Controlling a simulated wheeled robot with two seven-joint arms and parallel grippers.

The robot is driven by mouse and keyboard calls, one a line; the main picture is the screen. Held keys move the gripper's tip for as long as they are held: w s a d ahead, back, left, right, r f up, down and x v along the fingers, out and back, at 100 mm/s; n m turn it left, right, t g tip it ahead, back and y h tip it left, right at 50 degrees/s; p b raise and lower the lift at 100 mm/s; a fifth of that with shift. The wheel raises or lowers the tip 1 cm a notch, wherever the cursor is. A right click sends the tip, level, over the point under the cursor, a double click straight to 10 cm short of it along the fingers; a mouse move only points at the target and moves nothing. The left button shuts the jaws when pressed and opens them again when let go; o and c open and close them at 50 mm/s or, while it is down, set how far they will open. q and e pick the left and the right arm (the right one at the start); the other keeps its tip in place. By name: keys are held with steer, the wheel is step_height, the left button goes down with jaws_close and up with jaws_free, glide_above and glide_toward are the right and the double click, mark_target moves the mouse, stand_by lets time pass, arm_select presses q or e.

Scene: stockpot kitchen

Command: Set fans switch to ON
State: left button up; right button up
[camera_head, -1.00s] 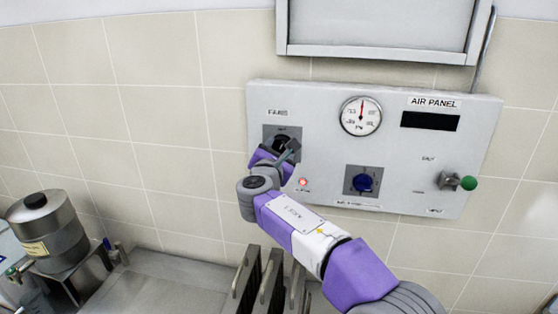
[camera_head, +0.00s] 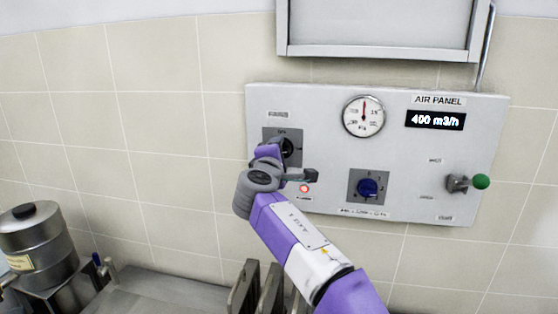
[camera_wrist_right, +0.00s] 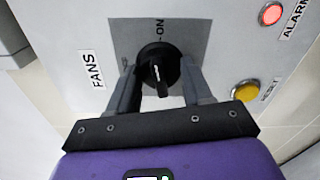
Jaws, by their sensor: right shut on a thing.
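The black fans switch knob (camera_head: 288,145) sits on a dark grey plate at the left of the air panel (camera_head: 320,125). The right wrist view shows the knob (camera_wrist_right: 158,58) with the FANS label (camera_wrist_right: 92,69) beside it and the ON mark (camera_wrist_right: 160,29) above it. The knob's bar runs roughly in line with the ON mark. My right gripper (camera_wrist_right: 160,78) is shut on the knob, one finger on each side. In the head view my right gripper (camera_head: 288,162) covers the knob's lower part. My left gripper is out of view.
The panel's display (camera_head: 435,120) reads 400 m3/h. A lit red alarm lamp (camera_head: 304,188), a blue knob (camera_head: 368,188), a gauge (camera_head: 364,116) and a green-ended lever (camera_head: 481,182) are near. A steel pot (camera_head: 38,245) stands at lower left.

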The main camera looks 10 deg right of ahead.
steer(key=shift+m+b, duration=0.5)
steer(key=shift+m, duration=0.5)
steer(key=o, duration=1)
steer(key=shift+o, duration=0.2)
steer(key=b+v, duration=0.2)
steer(key=v, duration=0.5)
steer(key=shift+s+b, duration=0.35)
steer(key=shift+b, duration=0.05)
steer(key=shift+a, duration=0.1)
